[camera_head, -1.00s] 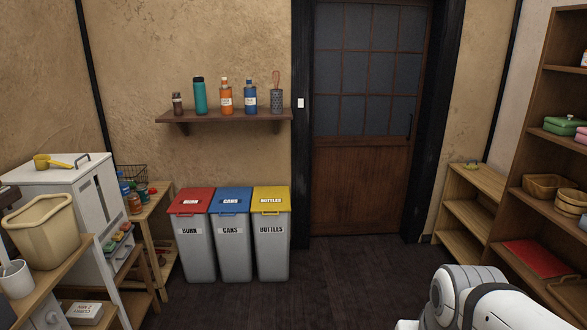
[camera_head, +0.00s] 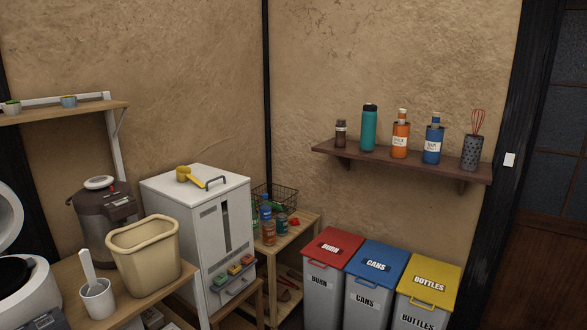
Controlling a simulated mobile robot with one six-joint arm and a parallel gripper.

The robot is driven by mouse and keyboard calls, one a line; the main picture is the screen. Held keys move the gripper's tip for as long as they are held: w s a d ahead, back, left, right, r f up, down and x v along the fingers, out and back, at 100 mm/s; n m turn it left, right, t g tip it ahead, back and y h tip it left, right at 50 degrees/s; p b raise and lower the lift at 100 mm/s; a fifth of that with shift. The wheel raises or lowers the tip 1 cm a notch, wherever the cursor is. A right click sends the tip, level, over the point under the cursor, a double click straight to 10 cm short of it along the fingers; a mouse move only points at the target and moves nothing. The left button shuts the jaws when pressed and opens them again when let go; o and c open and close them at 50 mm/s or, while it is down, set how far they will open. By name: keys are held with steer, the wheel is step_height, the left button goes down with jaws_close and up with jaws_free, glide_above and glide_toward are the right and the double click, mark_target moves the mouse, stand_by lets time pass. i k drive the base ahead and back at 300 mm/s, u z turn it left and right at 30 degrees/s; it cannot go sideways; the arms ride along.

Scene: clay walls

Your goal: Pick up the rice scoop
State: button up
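A yellow scoop (camera_head: 189,178) with a round cup and a short handle lies on top of a white upright dispenser cabinet (camera_head: 173,211). It lies beside the cabinet's dark top handle, and nothing covers it. A white paddle-like utensil (camera_head: 87,268) stands tilted in a white cup (camera_head: 98,298) on the wooden shelf at lower left. I cannot tell for certain which of the two the task calls the rice scoop; the yellow one looks like a measuring scoop. My gripper is not in view.
A beige bin (camera_head: 145,257) stands in front of the cabinet, near the white cup. A dark pot (camera_head: 104,212) and an open cooker (camera_head: 22,287) are at left. A small wooden rack (camera_head: 297,236) with jars and lidded bins (camera_head: 372,258) are to the right.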

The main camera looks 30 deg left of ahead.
mark_target(182, 174)
steer(key=u, duration=0.45)
steer(key=i, duration=1.6)
steer(key=u, duration=1.7)
steer(key=i, duration=1.55)
steer(key=u, duration=0.75)
